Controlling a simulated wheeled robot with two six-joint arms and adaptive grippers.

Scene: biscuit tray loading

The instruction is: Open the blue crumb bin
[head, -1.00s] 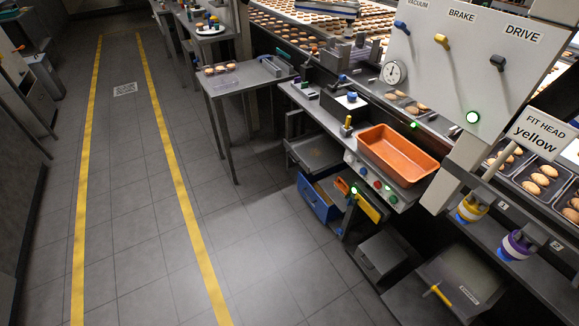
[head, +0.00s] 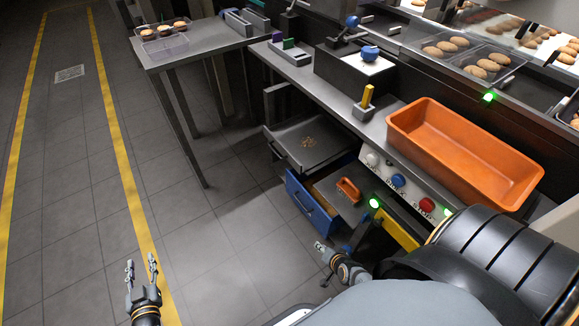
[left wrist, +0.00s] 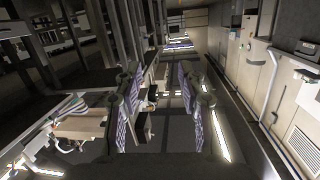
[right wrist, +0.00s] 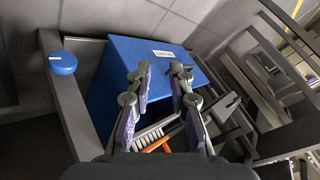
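The blue crumb bin (head: 307,208) sits low under the counter in the head view, like a drawer. It stands partly out, with some of its pale inside showing behind the front panel and a dark handle on that panel. In the right wrist view a large blue panel (right wrist: 150,55) with a white label lies just beyond the fingers. My right gripper (head: 321,248) is open and empty, below and a little right of the bin's front in the head view. It also shows open in the right wrist view (right wrist: 160,72). My left gripper (head: 141,268) is open and empty over the floor.
An orange-handled brush (head: 348,189) lies beside the bin. A grey tray with crumbs (head: 309,142) juts out above it. A yellow handle (head: 396,232) and a button panel (head: 398,181) are to the right. An orange tub (head: 465,150) stands on the counter. The floor at left is clear.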

